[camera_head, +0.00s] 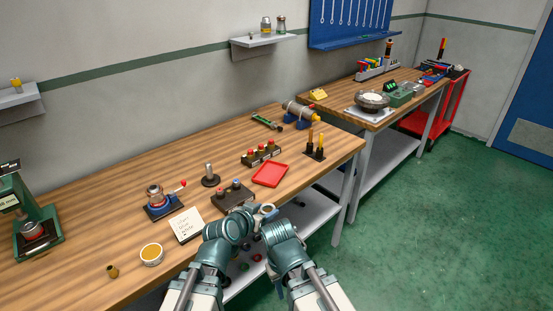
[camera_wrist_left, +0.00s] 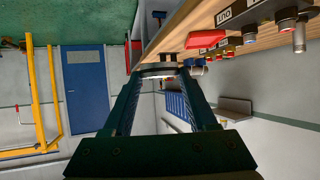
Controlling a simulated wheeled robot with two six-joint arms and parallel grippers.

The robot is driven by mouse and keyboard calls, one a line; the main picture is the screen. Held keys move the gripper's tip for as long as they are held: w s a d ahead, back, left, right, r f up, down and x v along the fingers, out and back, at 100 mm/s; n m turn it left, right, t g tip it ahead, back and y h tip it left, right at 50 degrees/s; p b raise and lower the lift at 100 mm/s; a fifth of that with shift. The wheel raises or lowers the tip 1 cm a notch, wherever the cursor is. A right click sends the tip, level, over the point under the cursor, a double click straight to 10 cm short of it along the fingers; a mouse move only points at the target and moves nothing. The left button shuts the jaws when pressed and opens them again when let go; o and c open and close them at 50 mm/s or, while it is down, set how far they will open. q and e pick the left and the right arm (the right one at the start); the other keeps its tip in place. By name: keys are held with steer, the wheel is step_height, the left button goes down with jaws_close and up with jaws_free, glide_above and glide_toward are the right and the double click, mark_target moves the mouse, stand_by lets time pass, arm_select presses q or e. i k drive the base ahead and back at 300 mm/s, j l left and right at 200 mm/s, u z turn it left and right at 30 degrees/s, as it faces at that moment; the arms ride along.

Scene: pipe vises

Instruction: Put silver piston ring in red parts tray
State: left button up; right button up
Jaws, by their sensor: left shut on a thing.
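The silver piston ring (camera_head: 268,209) is at the tip of my left gripper (camera_head: 258,211), over the front edge of the near bench. In the left wrist view the ring (camera_wrist_left: 160,67) sits between the two fingertips, and the gripper (camera_wrist_left: 160,76) is shut on it. The red parts tray (camera_head: 270,174) lies flat on the bench, beyond the ring and apart from it. The tray also shows in the left wrist view (camera_wrist_left: 205,39), up and right of the ring. My right arm comes in beside the left one; its fingers (camera_head: 272,232) are not clear.
A dark block with knobs (camera_head: 233,196) stands just left of the tray, and another row of red-topped parts (camera_head: 261,154) stands behind it. A black holder with upright handles (camera_head: 315,152) is to the right. A note card (camera_head: 187,225) lies left. Bare wood lies around the tray.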

mark_target(271, 173)
steer(key=i+l+z, duration=0.2)
steer(key=z, duration=0.2)
steer(key=i+l+z, duration=0.45)
steer(key=z, duration=0.3)
steer(key=i+l+z, duration=0.25)
steer(key=i, duration=0.4)
steer(key=i+u, duration=0.25)
steer(key=u, duration=0.2)
steer(key=i+l+u, duration=0.2)
steer(key=u, duration=0.25)
steer(key=i+l+u, duration=0.2)
steer(key=u, duration=0.25)
steer(key=i+l+u, duration=0.25)
steer(key=u, duration=0.2)
steer(key=i+l+u, duration=0.1)
steer(key=l+u, duration=0.35)
steer(key=k+u, duration=0.1)
steer(key=k, duration=0.45)
steer(key=j+u, duration=0.1)
steer(key=j, duration=0.25)
steer(key=i+l, duration=0.1)
steer(key=i, duration=0.15)
